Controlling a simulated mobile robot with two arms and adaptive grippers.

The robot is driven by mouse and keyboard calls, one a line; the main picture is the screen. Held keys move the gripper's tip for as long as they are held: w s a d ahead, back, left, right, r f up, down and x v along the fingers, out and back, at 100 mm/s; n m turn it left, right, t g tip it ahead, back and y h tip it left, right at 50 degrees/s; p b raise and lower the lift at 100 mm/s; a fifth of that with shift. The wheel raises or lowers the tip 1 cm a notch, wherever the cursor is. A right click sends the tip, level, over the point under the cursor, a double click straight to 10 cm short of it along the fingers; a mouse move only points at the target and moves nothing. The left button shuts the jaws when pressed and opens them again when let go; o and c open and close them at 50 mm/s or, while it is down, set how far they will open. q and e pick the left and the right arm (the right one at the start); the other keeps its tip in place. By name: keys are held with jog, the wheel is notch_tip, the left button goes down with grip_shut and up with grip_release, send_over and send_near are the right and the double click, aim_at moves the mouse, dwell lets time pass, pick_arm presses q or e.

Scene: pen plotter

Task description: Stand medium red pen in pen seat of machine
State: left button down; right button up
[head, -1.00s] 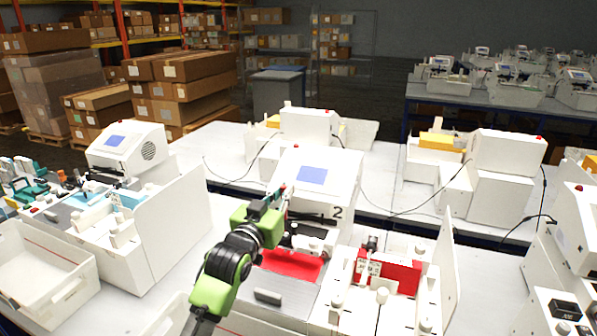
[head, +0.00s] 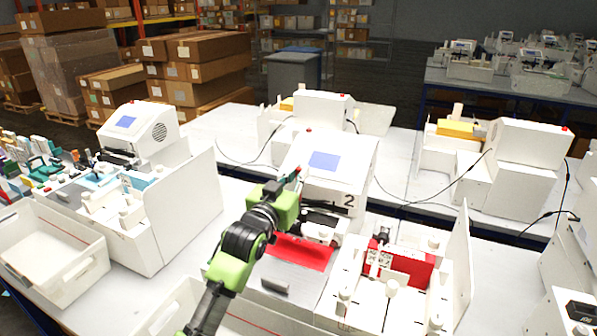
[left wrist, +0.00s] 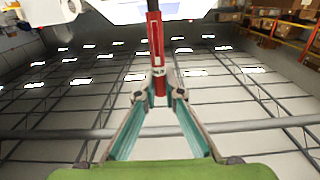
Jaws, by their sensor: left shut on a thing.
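My left gripper (left wrist: 157,92) is shut on the red pen (left wrist: 157,50), gripping its lower part, in the left wrist view. The pen has a dark upper section that runs to the top edge of that view. In the head view the gripper (head: 292,181) is in front of the white machine marked 2 (head: 340,176), and only a small bit of red shows at its tip. The machine has a blue screen and a dark slot with a white carriage part below it. The pen seat cannot be made out clearly, and the arm hides part of the machine front.
A red sheet (head: 303,252) lies on the machine's bed. A red block (head: 412,268) stands among white fixtures to the right, beside an upright white panel (head: 461,262). An empty white bin (head: 85,275) is at the left, near another machine (head: 140,131).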

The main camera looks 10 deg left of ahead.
pick_arm(q)
jog(key=shift+f, duration=0.7)
jog(key=shift+f+b, duration=1.15)
jog(key=shift+f, duration=0.35)
pick_arm(e)
jog(key=s+f, duration=0.2)
jog(key=f, duration=0.1)
jog(key=shift+s+a, duration=0.1)
jog(key=shift+s, duration=0.15)
jog(key=shift+w+r, duration=0.1)
jog(key=shift+w, duration=0.3)
jog(key=shift+d+r, duration=0.2)
jog(key=shift+r, duration=0.05)
pick_arm(q)
jog(key=shift+p, duration=0.75)
pick_arm(e)
jog(key=shift+a+r, duration=0.15)
jog(key=shift+r, duration=0.3)
pick_arm(q)
jog(key=shift+f+b, duration=2.35)
jog(key=shift+f, duration=1.4)
pick_arm(e)
jog(key=shift+f, duration=2.35)
pick_arm(q)
jog(key=shift+r, duration=0.1)
pick_arm(e)
jog(key=shift+r, duration=0.2)
